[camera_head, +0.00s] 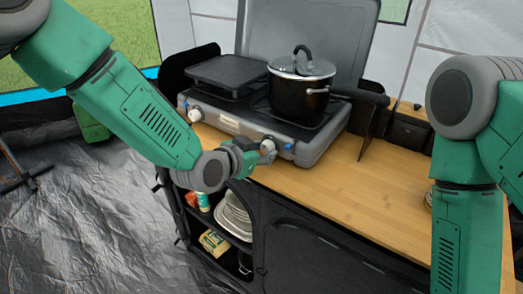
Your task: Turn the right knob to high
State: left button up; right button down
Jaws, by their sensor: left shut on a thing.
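A grey two-burner camping stove (325,146) stands on the wooden counter with its lid raised. Its right knob (267,147) is at the right end of the front panel. My left gripper (262,150) reaches in from the left and is shut on this knob. The gripper partly hides the knob, so its setting cannot be read. The left knob (195,115), pale with a blue surround, is free at the left end of the panel. My right arm (465,225) hangs at the right edge, and its gripper is out of the picture.
A black lidded pot (298,95) stands on the right burner and a dark griddle (228,74) on the left. The wooden counter (350,185) is clear in front. Shelves below hold plates (234,216) and packets.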

pick_arm(q)
jog(key=shift+w+r+n, duration=0.15)
jog(key=shift+r+n, duration=0.1)
jog(key=shift+n, duration=0.25)
jog(key=shift+n+g+h, duration=0.3)
jog(key=shift+n+h, duration=0.2)
jog(key=shift+n, duration=0.1)
jog(key=shift+w+a+n+g+h+b, duration=0.15)
jog(key=shift+n+g+h+b, duration=0.2)
jog(key=shift+n, duration=0.25)
jog(key=shift+f+n+h+b, duration=0.1)
jog(key=shift+n+h+b, duration=0.45)
jog(key=shift+n+b, duration=0.05)
jog(key=n+h+b, duration=0.1)
jog(key=n+b, duration=0.1)
jog(key=b, duration=0.1)
jog(key=n+h+b, duration=0.1)
jog(key=n+b, duration=0.1)
jog(key=b, duration=0.1)
jog(key=shift+f+g, duration=0.15)
jog(key=shift+g, duration=0.1)
jog(key=shift+n+h+b, duration=0.4)
jog(key=shift+n+b, duration=0.2)
jog(key=shift+b, duration=0.45)
jog(key=shift+r, duration=0.2)
